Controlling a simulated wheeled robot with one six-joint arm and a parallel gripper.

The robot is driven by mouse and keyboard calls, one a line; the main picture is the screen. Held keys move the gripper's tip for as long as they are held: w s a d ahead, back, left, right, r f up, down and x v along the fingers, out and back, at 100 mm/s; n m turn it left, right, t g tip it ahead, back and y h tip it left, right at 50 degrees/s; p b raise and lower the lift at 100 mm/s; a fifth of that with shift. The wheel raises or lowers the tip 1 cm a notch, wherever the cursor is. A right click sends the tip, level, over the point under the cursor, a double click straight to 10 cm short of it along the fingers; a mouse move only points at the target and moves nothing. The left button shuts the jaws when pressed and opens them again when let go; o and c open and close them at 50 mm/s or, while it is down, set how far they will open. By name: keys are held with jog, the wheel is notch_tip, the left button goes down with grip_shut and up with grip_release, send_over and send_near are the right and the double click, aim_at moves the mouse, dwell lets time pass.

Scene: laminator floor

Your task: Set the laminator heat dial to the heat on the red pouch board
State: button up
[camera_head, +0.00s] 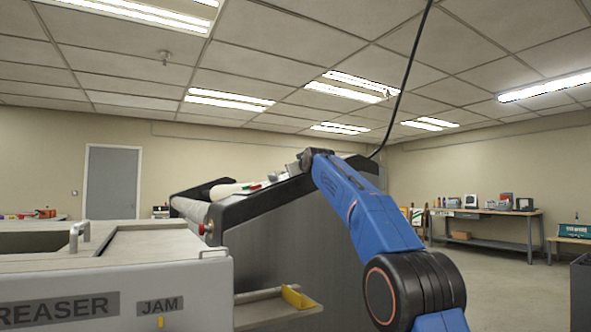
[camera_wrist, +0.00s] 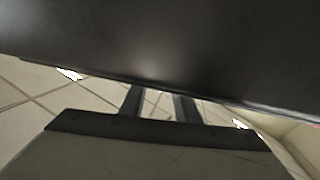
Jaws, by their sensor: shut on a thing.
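The laminator (camera_head: 290,235) is the large dark machine in the middle of the head view, with a pale roller (camera_head: 225,190) on top. My gripper is at its raised far end, mostly hidden in the head view behind my blue arm. In the wrist view, the two dark fingers of my gripper (camera_wrist: 160,101) stand a little apart and run to the edge of a dark panel (camera_wrist: 150,40). Their tips and the thing between them are hidden. I cannot make out the heat dial, its markings or the red pouch board in either view.
A creaser (camera_head: 115,285) with a JAM label stands at the front left. A shelf with a yellow piece (camera_head: 297,297) juts out beside it. A black cable (camera_head: 405,80) hangs from the ceiling. A workbench (camera_head: 490,213) is at the back right, with open floor before it.

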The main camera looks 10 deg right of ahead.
jog(key=shift+a+f+m+t+h, duration=0.1)
jog(key=shift+a+m+t+h, duration=0.15)
jog(key=shift+m+h, duration=0.9)
jog(key=shift+a+f+m+t+h, duration=0.1)
jog(key=shift+a+m+t+h, duration=0.1)
jog(key=shift+m+h, duration=0.9)
jog(key=shift+w+a+m+h, duration=0.15)
jog(key=shift+m+h, duration=0.4)
jog(key=shift+h, duration=1.2)
jog(key=shift+a+m+g+h, duration=0.25)
jog(key=shift+m+g+h, duration=0.4)
jog(key=shift+m+h, duration=0.85)
jog(key=shift+w+f+h, duration=0.1)
jog(key=shift+h, duration=0.6)
jog(key=o, duration=1)
jog(key=shift+o, duration=0.2)
jog(key=shift+d+y, duration=0.1)
jog(key=shift+y, duration=0.3)
jog(key=y, duration=0.1)
jog(key=n+y, duration=0.2)
jog(key=shift+s+d+r+t, duration=0.2)
jog(key=shift+d+t, duration=0.05)
jog(key=shift+t, duration=0.15)
jog(key=shift+d+n+y, duration=0.15)
jog(key=shift+n+y, duration=1.25)
jog(key=shift+y, duration=0.1)
